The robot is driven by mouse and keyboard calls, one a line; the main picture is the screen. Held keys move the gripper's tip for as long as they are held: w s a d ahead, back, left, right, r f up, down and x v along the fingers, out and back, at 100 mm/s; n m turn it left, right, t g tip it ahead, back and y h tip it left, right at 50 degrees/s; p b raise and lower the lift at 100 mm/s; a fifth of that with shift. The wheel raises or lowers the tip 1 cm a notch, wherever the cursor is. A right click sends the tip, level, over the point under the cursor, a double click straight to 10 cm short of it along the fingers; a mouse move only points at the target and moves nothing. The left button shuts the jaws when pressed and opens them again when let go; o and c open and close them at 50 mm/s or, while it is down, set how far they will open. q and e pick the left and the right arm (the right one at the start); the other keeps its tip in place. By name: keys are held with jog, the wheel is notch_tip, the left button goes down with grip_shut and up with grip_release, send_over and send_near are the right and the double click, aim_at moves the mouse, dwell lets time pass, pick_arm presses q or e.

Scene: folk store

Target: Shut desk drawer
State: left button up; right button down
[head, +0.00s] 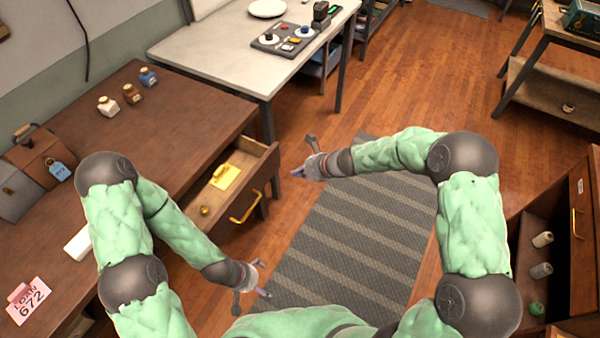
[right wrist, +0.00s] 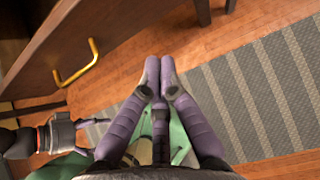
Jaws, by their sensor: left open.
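The wooden desk drawer (head: 267,172) is pulled out from the brown desk (head: 190,100). Its yellow handle (head: 246,207) is on the front panel and also shows in the right wrist view (right wrist: 77,66). Inside lie a yellow paper (head: 225,177) and a small gold object (head: 204,210). My right gripper (head: 298,172) is beyond the drawer front, apart from it; in the right wrist view its purple fingertips (right wrist: 160,65) are together with nothing between them. My left gripper (head: 262,293) is open and empty, below the drawer in the head view and apart from the handle.
Several small bottles (head: 131,94), a bag (head: 42,155) and a pink loan card (head: 29,300) are on the desk. A white table (head: 215,45) stands behind. A grey striped rug (head: 350,235) covers the floor right of the drawer. A shelf cabinet (head: 560,255) stands at the right.

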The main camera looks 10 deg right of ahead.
aim_at(270, 171)
jog(key=shift+w+a+f+b, duration=0.4)
jog(key=shift+w+a+f, duration=0.35)
jog(key=shift+a, duration=0.35)
jog(key=shift+w+a+f+b, duration=0.35)
jog(key=shift+w+a+f, duration=0.35)
jog(key=shift+w+a, duration=0.35)
jog(key=shift+w+a+f+b, duration=0.4)
jog(key=shift+w+a+f, duration=0.3)
jog(key=shift+a, duration=0.5)
pick_arm(q)
notch_tip(270, 171, down, 3)
jog(key=shift+r, duration=0.1)
